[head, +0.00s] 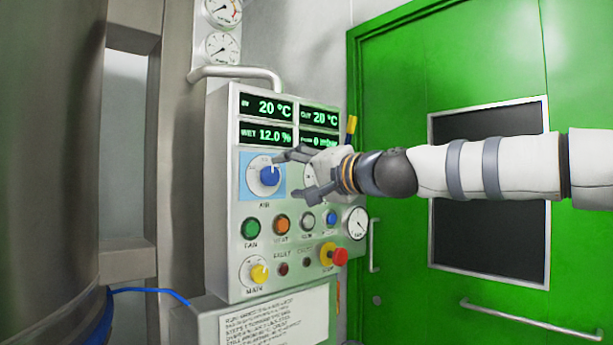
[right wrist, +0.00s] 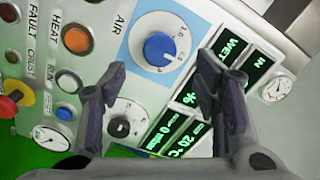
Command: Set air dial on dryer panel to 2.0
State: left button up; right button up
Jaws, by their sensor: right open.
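The dryer panel (head: 236,215) is a light grey box with displays, buttons and dials. The air dial (head: 269,176) is a blue knob on a white round scale with a light blue backing, labelled AIR, at the panel's upper left. In the right wrist view the blue knob (right wrist: 159,47) shows ahead, between and beyond the fingertips. My right gripper (head: 292,174) is open and empty, just right of the air dial and apart from it. Its fingers (right wrist: 160,78) point toward the panel. My left gripper is not in view.
A second dial with a black knob (right wrist: 121,126) sits beside the air dial, partly behind my gripper in the head view. Buttons, a yellow knob (head: 260,273) and a red stop button (head: 340,257) lie below. A green door (head: 390,100) stands right; a steel vessel (head: 50,150) stands left.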

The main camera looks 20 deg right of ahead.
jog(key=v, duration=0.4)
jog(key=shift+s+d, duration=0.1)
jog(key=shift+s, duration=0.25)
jog(key=s+a+f+n+g+h, duration=0.1)
jog(key=a+f+g, duration=0.15)
jog(key=f, duration=1.45)
jog(key=a+f+n+g+h, duration=0.15)
jog(key=f+g, duration=0.25)
jog(key=f, duration=1.2)
jog(key=s+a+f+g+h, duration=0.1)
jog(key=s+f+g, duration=0.1)
jog(key=s+f, duration=0.35)
jog(key=s+f+g, duration=0.1)
jog(key=s+f, duration=0.2)
jog(key=f, duration=0.6)
jog(key=s+d+f+n+g+h, duration=0.1)
jog(key=s+f+n+g, duration=0.1)
jog(key=s+f, duration=0.65)
jog(key=s+f+n+g+h, duration=0.1)
jog(key=s+f+g, duration=0.2)
jog(key=s+f, duration=0.55)
jog(key=s+d+n+g, duration=0.2)
jog(key=s+d+g, duration=0.1)
jog(key=s, duration=1.8)
jog(key=shift+f+n+g+h, duration=0.35)
jog(key=shift+f+g, duration=0.1)
